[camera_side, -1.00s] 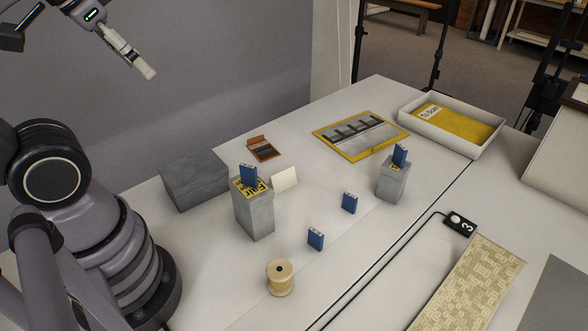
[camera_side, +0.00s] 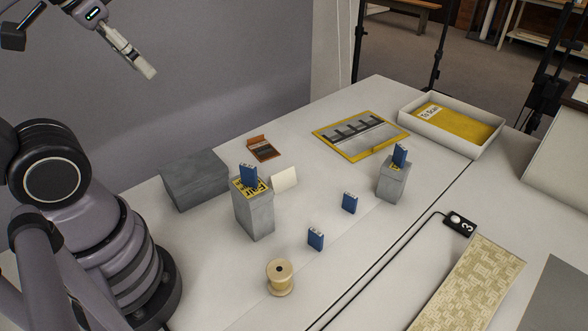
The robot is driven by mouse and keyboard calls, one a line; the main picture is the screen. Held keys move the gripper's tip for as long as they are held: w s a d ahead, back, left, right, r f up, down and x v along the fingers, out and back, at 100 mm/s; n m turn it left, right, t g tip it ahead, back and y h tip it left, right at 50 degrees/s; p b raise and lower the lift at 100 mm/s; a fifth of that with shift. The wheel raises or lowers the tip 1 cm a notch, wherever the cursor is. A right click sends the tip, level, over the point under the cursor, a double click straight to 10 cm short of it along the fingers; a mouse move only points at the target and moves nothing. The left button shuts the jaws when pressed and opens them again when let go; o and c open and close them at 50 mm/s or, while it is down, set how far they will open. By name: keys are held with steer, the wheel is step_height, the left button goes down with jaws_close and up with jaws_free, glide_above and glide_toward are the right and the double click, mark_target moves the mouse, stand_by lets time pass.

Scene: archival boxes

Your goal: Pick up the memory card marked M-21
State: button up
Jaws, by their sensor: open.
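Several small blue memory cards stand upright, and their markings are too small to read, so I cannot tell which is M-21. One blue card (camera_side: 248,175) stands on a tall grey box with a yellow label (camera_side: 256,214). Another blue card (camera_side: 400,155) stands on a smaller grey box (camera_side: 391,184) at the right. Two more stand on the table: a blue card (camera_side: 350,202) in the middle and a blue card (camera_side: 315,238) nearer the front. My gripper (camera_side: 148,72) is at the upper left, high above the table, far from every card. It is open and empty.
A low grey box (camera_side: 195,181), a brown open case (camera_side: 263,149), a white folded card (camera_side: 284,179) and a wooden spool (camera_side: 280,279) surround the boxes. Behind lie a yellow-framed slotted tray (camera_side: 346,154) and a white tray (camera_side: 484,150). A cable with a black switch (camera_side: 460,223) crosses the right.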

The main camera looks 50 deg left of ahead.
steer(key=w+d+f+n+g+h, duration=0.2)
steer(key=w+f+n+g+h, duration=0.15)
steer(key=w, duration=0.75)
steer(key=w+d+f+n+g+h, duration=0.1)
steer(key=w+f+n+g+h, duration=0.3)
steer(key=w, duration=0.6)
steer(key=w+f+n+t+h, duration=0.1)
steer(key=w+f+n+h, duration=0.1)
steer(key=w+f+n, duration=0.55)
steer(key=n+t+h, duration=0.2)
steer(key=n+h, duration=0.2)
glide_toward(344, 195)
steer(key=shift+v, duration=1.1)
steer(key=shift+w+d+f, duration=0.15)
steer(key=shift+f, duration=0.25)
steer(key=x, duration=1.3)
steer(key=shift+w+d+f, duration=0.1)
steer(key=shift+w+d, duration=0.1)
steer(key=shift+c, duration=0.2)
jaws_close()
